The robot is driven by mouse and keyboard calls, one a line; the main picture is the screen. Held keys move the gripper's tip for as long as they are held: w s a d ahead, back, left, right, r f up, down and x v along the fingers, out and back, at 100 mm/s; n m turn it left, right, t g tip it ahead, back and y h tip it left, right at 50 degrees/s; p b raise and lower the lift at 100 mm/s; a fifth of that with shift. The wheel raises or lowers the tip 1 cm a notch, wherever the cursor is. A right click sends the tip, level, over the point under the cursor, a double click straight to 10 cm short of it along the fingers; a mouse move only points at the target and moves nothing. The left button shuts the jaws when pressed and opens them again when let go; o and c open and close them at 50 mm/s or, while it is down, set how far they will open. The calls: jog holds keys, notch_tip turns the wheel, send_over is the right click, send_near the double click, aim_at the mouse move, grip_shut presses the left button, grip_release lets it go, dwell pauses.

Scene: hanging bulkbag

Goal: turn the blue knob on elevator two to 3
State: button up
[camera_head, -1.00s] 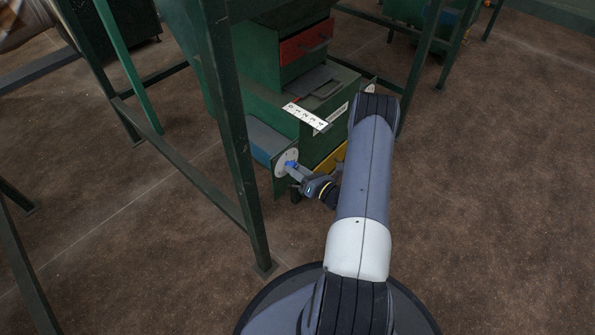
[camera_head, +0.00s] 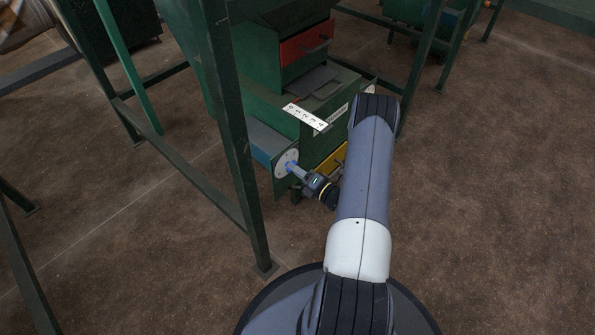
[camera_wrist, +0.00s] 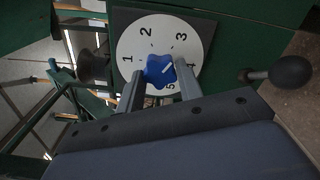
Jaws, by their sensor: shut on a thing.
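The blue knob (camera_wrist: 158,68) sits at the centre of a round white dial (camera_wrist: 125,40) with black numerals; 1, 2, 3 and 5 are readable. A short white mark on the knob slants toward the right side of the dial, but I cannot tell its exact numeral. My gripper (camera_wrist: 160,80) is shut on the knob, one finger on each side, and the right finger covers part of the dial. In the head view, my gripper (camera_head: 296,169) reaches the knob (camera_head: 290,166) on the dial (camera_head: 281,158) at the green machine's lower front.
A red drawer (camera_head: 306,43) and a yellow panel (camera_head: 330,161) are on the machine. A green frame leg (camera_head: 238,150) stands close left of the dial. A black ball handle (camera_wrist: 291,72) sticks out right of it.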

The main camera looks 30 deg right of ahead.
dwell(0.4)
jog(key=o, duration=1)
jog(key=shift+p+v, duration=1.35)
jog(key=shift+v, duration=4.1)
jog(key=b+x, duration=0.2)
jog(key=x, duration=0.9)
jog(key=shift+b, duration=0.35)
jog(key=shift+s+d, duration=0.1)
jog(key=shift+s, duration=0.1)
